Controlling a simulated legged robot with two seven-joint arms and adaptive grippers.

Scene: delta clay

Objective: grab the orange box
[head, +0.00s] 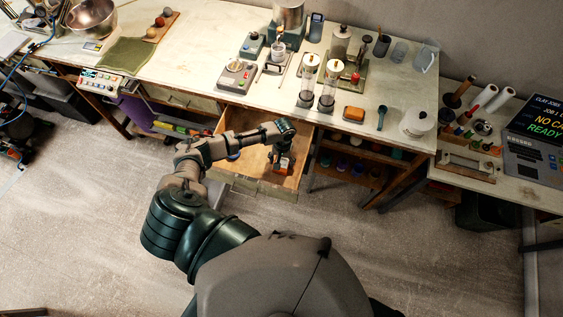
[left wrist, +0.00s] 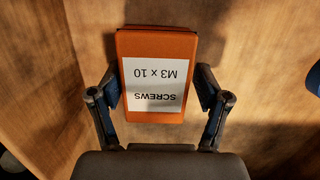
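The orange box (left wrist: 157,110) has a white label reading "SCREWS M3 x 10", upside down in the left wrist view. It lies on the wooden floor of an open drawer; in the head view a small part of it (head: 284,167) shows below my left gripper (head: 284,146). In the left wrist view my left gripper (left wrist: 159,88) has its fingers spread, one on each side of the box and very close to its sides. I see no clear grip; contact is hard to judge. My right gripper is not in view.
The drawer (head: 256,190) is pulled out under the bench (head: 205,70), its wooden walls around the box. A blue object (left wrist: 313,78) shows at the right edge of the left wrist view. Jars, scales and tools stand on the bench above. The floor in front is clear.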

